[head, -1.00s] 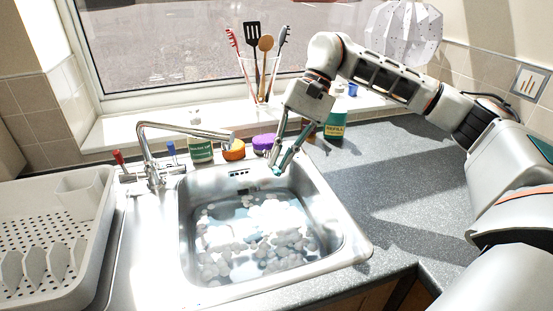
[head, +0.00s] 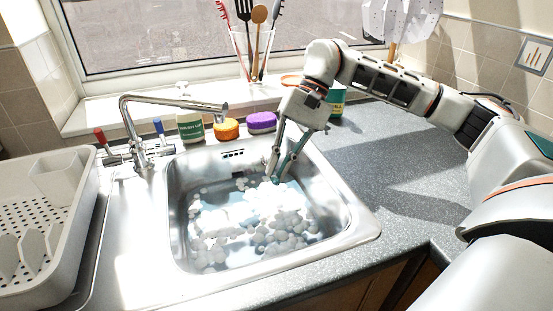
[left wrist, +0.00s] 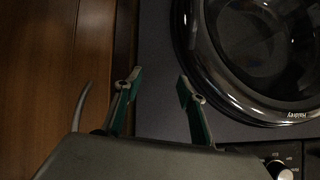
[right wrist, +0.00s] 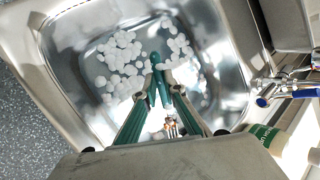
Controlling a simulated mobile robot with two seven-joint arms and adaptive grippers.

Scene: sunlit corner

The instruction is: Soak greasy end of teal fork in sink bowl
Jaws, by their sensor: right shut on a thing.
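The sink bowl (head: 355,215) holds water with white foam; it also fills the right wrist view (right wrist: 75,75). My right gripper (head: 274,175) points down inside the bowl's back right part, close to the foam. In the right wrist view my right gripper (right wrist: 158,84) is shut on the teal fork (right wrist: 156,62). The fork's teal handle end sticks out past the fingertips. Its metal tines, with orange-brown marks, show between the fingers; I cannot tell whether they touch the water. My left gripper (left wrist: 158,92) is open and empty, low by a cupboard and a washing machine.
The tap (head: 175,105) arches over the bowl's back left. A white dish rack (head: 45,225) stands at left. The worktop at right is mostly clear.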

